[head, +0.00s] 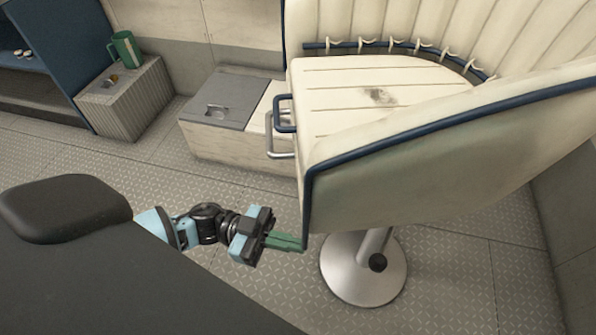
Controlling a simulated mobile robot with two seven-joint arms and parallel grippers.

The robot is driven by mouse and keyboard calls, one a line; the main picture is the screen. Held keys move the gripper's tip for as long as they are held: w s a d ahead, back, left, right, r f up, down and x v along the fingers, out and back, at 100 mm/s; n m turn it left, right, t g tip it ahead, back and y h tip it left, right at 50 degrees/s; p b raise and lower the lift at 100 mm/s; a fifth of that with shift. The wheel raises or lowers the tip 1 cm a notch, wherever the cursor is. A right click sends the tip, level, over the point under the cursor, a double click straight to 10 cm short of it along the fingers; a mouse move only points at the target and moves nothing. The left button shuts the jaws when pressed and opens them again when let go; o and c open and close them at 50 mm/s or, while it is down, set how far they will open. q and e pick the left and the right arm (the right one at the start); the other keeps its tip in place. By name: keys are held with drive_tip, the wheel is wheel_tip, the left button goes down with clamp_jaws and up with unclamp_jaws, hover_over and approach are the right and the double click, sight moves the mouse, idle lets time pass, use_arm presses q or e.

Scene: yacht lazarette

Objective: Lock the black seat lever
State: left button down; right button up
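The helm seat has a cream cushion (385,88) with dark blue piping and stands on a shiny metal pedestal (362,278). A black round knob (378,262), the only black lever-like part I see, sits low on the pedestal; any lever arm behind it cannot be made out. My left gripper (302,243) has green fingers lying close together, with nothing visible between them. The fingertips are at the lower front corner of the seat's side panel (430,165), left of and slightly above the knob in the picture. Whether they touch the panel cannot be told. My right gripper is not in view.
A dark blue loop handle (284,113) and a metal loop (278,143) stick out from the seat's left side. A low locker with a grey lid (220,97) stands behind. A green mug (124,50) stands on a ribbed box (130,100). The patterned floor (450,275) right of the pedestal is clear.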

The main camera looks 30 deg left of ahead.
use_arm(q)
drive_tip(key=x, duration=1.1)
drive_tip(key=shift+d+p, duration=0.2)
drive_tip(key=shift+p, duration=0.2)
drive_tip(key=shift+d, duration=0.1)
drive_tip(key=d+n+t+p, duration=0.1)
drive_tip(key=d+t+y+p, duration=0.1)
drive_tip(key=d+t, duration=0.1)
drive_tip(key=d+n+t+p, duration=0.1)
drive_tip(key=shift+s+d+r+n, duration=0.2)
drive_tip(key=shift+d+r+n, duration=0.05)
drive_tip(key=shift+d+n, duration=0.05)
drive_tip(key=w+d+n+t+y, duration=0.2)
drive_tip(key=d+t, duration=0.3)
drive_tip(key=d, duration=0.3)
drive_tip(key=shift+n+t+y, duration=0.4)
drive_tip(key=shift+n+y, duration=0.4)
drive_tip(key=shift+y, duration=0.1)
drive_tip(key=shift+d, duration=0.3)
